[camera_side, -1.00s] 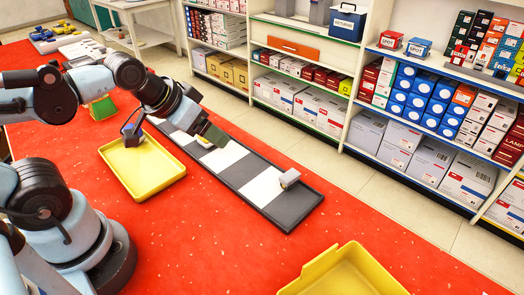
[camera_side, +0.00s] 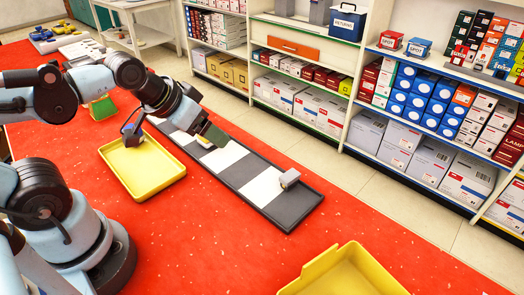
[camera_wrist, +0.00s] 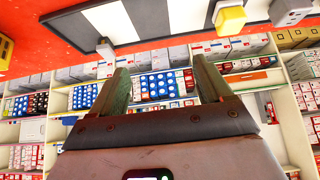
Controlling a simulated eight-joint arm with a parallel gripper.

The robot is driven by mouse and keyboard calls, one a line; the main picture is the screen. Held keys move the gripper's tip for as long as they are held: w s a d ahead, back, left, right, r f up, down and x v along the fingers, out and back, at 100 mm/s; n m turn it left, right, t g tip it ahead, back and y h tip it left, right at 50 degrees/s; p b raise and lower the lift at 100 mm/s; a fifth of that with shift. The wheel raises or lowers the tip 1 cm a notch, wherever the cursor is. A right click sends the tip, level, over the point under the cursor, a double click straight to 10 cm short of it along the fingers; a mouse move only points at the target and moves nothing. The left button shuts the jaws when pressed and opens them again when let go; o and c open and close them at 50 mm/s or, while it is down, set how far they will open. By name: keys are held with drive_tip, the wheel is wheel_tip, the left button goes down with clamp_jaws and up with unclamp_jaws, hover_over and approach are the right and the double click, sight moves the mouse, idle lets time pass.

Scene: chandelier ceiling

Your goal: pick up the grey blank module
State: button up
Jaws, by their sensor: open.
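A small grey module (camera_side: 289,178) sits on the far right end of the long striped board (camera_side: 292,212) in the side view. A small grey piece (camera_wrist: 105,48) shows beyond my fingers in the wrist view, at the board's edge. My gripper (camera_side: 213,134) is above the board's left half, well to the left of the grey module. In the wrist view my gripper (camera_wrist: 165,78) is open, with nothing between its two fingers. A yellow module (camera_wrist: 230,18) lies on the board, partly hidden by the arm in the side view.
A yellow tray (camera_side: 165,183) lies left of the board with a dark blue-grey piece (camera_side: 131,135) at its far end. Another yellow bin (camera_side: 345,272) is at the front right. Stocked shelves (camera_side: 345,100) stand behind. Red surface between is clear.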

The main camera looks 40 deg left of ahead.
drive_tip(key=n, duration=0.1)
drive_tip(key=n+g+h, duration=0.6)
drive_tip(key=n+h, duration=0.3)
drive_tip(key=n, duration=0.4)
approach(289, 179)
drive_tip(key=w+a+r, duration=0.1)
drive_tip(key=a+r, duration=0.1)
drive_tip(key=a, duration=0.2)
drive_tip(key=w+f+n+h, duration=0.1)
drive_tip(key=a+f+n+g+h, duration=0.1)
drive_tip(key=h, duration=0.1)
drive_tip(key=shift+w+a+f+n+h, duration=0.2)
drive_tip(key=shift+w+f+n+h, duration=0.1)
drive_tip(key=shift+w+f, duration=0.1)
drive_tip(key=shift+s+a+f+g+h, duration=0.1)
drive_tip(key=shift+a+f+g+h, duration=0.2)
drive_tip(key=shift+f+g+h, duration=0.15)
drive_tip(key=shift+f+n, duration=0.15)
drive_tip(key=shift+n, duration=0.15)
drive_tip(key=x, duration=1.2)
drive_tip(key=shift+f, duration=0.2)
